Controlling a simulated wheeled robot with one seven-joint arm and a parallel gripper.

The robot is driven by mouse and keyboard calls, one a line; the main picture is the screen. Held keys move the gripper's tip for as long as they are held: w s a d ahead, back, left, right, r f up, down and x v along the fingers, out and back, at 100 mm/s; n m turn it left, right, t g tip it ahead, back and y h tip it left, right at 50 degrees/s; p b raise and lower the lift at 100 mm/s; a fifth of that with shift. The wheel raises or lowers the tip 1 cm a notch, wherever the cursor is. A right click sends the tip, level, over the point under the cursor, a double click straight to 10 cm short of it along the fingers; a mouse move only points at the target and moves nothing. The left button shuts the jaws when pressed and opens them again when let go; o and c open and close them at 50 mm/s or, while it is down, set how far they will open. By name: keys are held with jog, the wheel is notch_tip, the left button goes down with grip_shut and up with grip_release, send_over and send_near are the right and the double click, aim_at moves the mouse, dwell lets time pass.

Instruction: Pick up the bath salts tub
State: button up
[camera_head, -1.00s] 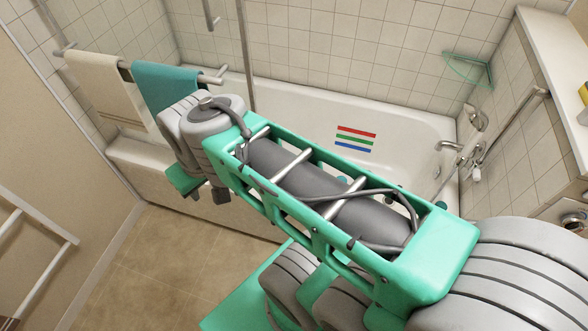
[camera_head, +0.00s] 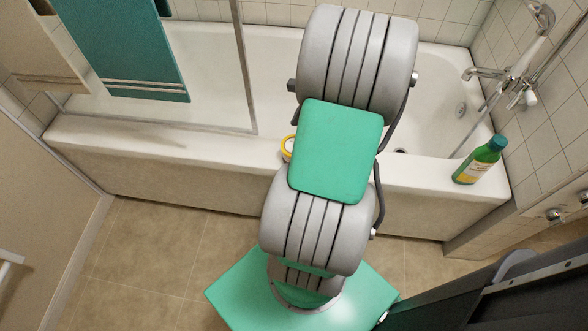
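A small round container with a yellow rim (camera_head: 288,147) sits on the bathtub's front ledge, partly hidden behind my arm. It may be the bath salts tub, but too little of it shows to read a label. My arm stands across the middle of the head view, over the ledge and the tub basin. My gripper is not in view, so I cannot see its fingers or whether it holds anything.
A green bottle (camera_head: 481,160) with a teal cap stands at the right end of the bathtub ledge (camera_head: 200,149). A teal towel (camera_head: 125,45) hangs at upper left beside a beige towel (camera_head: 35,45). A glass screen edge (camera_head: 243,70) rises left of my arm. Tiled floor (camera_head: 140,250) is clear at lower left.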

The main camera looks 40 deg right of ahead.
aim_at(287, 144)
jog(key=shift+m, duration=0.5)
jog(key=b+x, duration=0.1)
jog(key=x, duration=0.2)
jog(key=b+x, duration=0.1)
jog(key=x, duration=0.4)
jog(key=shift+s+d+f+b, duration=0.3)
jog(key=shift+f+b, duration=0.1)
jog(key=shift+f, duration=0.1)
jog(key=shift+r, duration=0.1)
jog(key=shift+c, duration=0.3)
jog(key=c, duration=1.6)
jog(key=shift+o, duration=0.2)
